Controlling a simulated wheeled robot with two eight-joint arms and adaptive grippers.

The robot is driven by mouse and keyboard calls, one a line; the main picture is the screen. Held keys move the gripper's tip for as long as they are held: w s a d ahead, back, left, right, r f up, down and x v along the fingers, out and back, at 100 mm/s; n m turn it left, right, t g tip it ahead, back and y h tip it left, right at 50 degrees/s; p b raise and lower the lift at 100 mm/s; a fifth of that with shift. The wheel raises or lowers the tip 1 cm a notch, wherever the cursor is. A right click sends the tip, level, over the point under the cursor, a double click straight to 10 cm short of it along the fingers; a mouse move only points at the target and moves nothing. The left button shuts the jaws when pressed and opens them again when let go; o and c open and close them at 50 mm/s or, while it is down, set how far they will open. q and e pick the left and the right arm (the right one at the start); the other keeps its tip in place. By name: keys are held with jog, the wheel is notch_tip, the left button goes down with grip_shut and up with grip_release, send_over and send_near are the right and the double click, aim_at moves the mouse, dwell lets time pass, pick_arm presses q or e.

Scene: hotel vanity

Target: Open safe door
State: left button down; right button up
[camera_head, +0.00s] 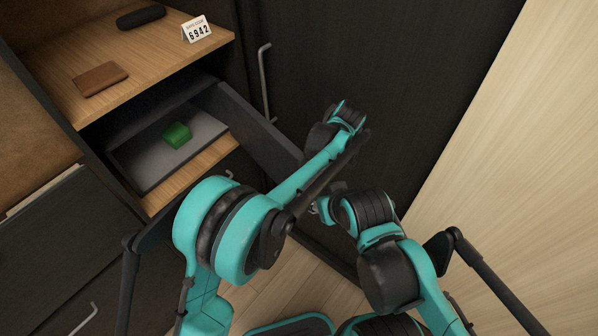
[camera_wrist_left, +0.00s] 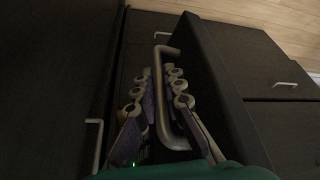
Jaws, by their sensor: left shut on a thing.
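The safe (camera_head: 205,130) is a dark box under a wooden shelf. Its dark door (camera_head: 258,128) stands swung out to the right, and the inside shows. A green block (camera_head: 177,134) lies on its grey floor. In the left wrist view, my left gripper (camera_wrist_left: 157,76) is shut on a grey bar handle (camera_wrist_left: 166,122), with fingers on both sides of it. In the head view my left wrist and forearm hide that grip. My right gripper (camera_head: 322,206) is low in the middle, largely hidden by its own arm; its jaws cannot be made out.
A brown wallet (camera_head: 100,79), a dark case (camera_head: 140,17) and a white card reading 6942 (camera_head: 197,30) are on the shelf (camera_head: 160,55). A tall dark cabinet front with a long bar handle (camera_head: 264,85) stands behind the door. A pale wood panel (camera_head: 510,170) is at the right.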

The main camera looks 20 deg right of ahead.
pick_arm(q)
jog(key=d, duration=0.1)
jog(key=w+d+n, duration=0.1)
jog(key=shift+w+d, duration=0.2)
jog(key=shift+d, duration=0.1)
pick_arm(e)
jog(key=shift+a+r, duration=0.35)
pick_arm(q)
jog(key=c, duration=1.9)
grip_release()
pick_arm(e)
jog(key=shift+s, duration=0.1)
pick_arm(q)
jog(key=v, duration=1.2)
jog(key=shift+w+d, duration=0.1)
jog(key=shift+w, duration=0.05)
